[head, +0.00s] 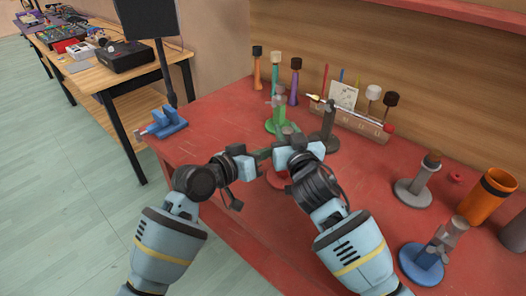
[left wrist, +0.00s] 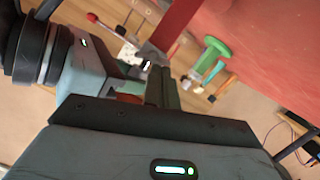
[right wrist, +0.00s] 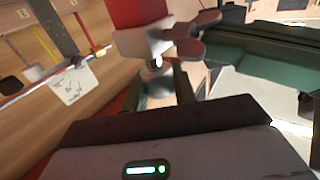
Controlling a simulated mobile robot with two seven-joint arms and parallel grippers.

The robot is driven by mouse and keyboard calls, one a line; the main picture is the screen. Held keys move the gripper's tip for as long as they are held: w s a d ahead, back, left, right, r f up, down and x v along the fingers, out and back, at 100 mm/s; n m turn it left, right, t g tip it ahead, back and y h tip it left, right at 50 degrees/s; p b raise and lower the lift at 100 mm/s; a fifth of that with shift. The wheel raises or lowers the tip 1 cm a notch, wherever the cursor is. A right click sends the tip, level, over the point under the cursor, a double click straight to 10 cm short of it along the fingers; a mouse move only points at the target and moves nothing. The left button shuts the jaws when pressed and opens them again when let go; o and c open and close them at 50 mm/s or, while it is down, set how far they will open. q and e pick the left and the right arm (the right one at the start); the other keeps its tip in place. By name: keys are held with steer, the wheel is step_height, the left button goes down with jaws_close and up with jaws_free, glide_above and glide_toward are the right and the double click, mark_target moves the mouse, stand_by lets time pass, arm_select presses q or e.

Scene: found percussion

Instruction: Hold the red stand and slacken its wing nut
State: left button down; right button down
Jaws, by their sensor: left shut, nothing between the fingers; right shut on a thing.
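The red stand (head: 278,181) is on the red bench, mostly hidden behind my grippers in the head view. Its red post shows in the left wrist view (left wrist: 178,26) and the right wrist view (right wrist: 140,12). The grey wing nut (right wrist: 191,39) sticks out beside the post in the right wrist view. My right gripper (head: 284,152) is shut on the stand; the exact contact is hard to see. My left gripper (head: 260,156) is shut and empty, its fingertips close to the wing nut; I cannot tell whether they touch it.
A green stand (head: 275,123) and a dark stand (head: 328,135) stand just behind. A grey stand (head: 413,190), a blue stand (head: 424,265) and an orange cup (head: 487,198) are to the right. A blue vise (head: 163,123) sits at the left bench edge. The front left of the bench is clear.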

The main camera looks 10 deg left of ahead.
arm_select(q)
steer(key=shift+s+d+f+n+g+h, duration=0.15)
steer(key=shift+f+n+h, duration=0.25)
steer(key=shift+n, duration=0.75)
steer(key=shift+w+a+f+n+g+h, duration=0.15)
steer(key=shift+f+n+h, duration=0.25)
steer(key=shift+n, duration=0.7)
steer(key=shift+s+d+f+n+g+h, duration=0.15)
steer(key=shift+f+n+h, duration=0.25)
steer(key=shift+n, duration=0.75)
steer(key=shift+r, duration=0.1)
steer(key=w+a, duration=0.1)
steer(key=a, duration=0.1)
steer(key=w+a+r, duration=0.1)
steer(key=shift+w+a, duration=0.4)
steer(key=c, duration=2.2)
jaws_free()
steer(key=v, duration=1)
steer(key=shift+s+f, duration=0.1)
steer(key=shift+f, duration=0.3)
